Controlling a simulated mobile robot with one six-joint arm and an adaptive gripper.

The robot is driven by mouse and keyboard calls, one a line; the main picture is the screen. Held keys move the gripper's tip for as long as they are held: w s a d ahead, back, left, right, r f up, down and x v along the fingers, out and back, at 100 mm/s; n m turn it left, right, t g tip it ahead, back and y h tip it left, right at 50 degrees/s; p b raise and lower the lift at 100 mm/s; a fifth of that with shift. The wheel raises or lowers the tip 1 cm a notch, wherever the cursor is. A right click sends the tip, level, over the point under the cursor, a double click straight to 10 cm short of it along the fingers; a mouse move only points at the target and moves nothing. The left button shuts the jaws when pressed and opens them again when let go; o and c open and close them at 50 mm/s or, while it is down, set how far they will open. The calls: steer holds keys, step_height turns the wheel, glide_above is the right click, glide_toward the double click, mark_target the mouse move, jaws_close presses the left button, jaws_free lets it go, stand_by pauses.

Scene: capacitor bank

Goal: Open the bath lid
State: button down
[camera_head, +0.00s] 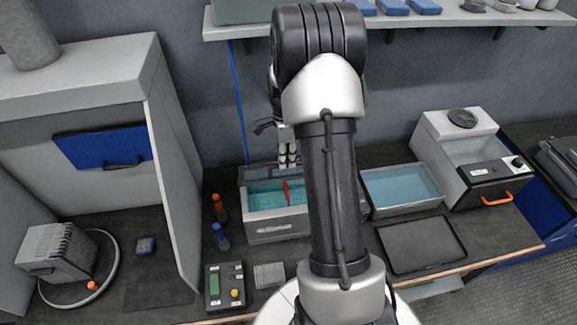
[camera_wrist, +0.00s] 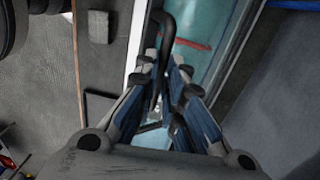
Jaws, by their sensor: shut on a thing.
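The bath (camera_head: 278,228) is a grey box on the bench, left of my arm, with teal liquid showing inside. A red strip (camera_head: 286,192) shows in it, and also in the wrist view (camera_wrist: 192,44). The lid (camera_head: 262,172) appears as a dark panel raised along the bath's back edge; my arm hides its right part. My gripper (camera_head: 288,158) points down at the back of the bath, by the lid. In the wrist view its fingers (camera_wrist: 164,98) are closed around a black bar handle (camera_wrist: 166,22), which seems to belong to the lid.
A second open basin (camera_head: 400,190) with blue liquid stands right of my arm, with a black tray (camera_head: 422,246) in front. Bottles (camera_head: 221,237) and a button box (camera_head: 225,287) lie left. A shelf (camera_head: 420,20) overhangs behind. A hood wall (camera_head: 175,170) stands left.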

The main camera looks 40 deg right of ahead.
steer(key=w+d+r+p, duration=0.3)
steer(key=w, duration=0.2)
steer(key=shift+w+d, duration=0.2)
steer(key=shift+w, duration=0.05)
stand_by(0.3)
steer(key=c, duration=2.2)
jaws_free()
steer(key=o, duration=0.5)
steer(key=shift+w+d+f, duration=0.15)
steer(key=shift+w, duration=0.1)
steer(key=shift+o, duration=0.2)
step_height(320, 180, up, 12)
steer(key=shift+w+d+r, duration=0.15)
steer(key=shift+w+r, duration=0.1)
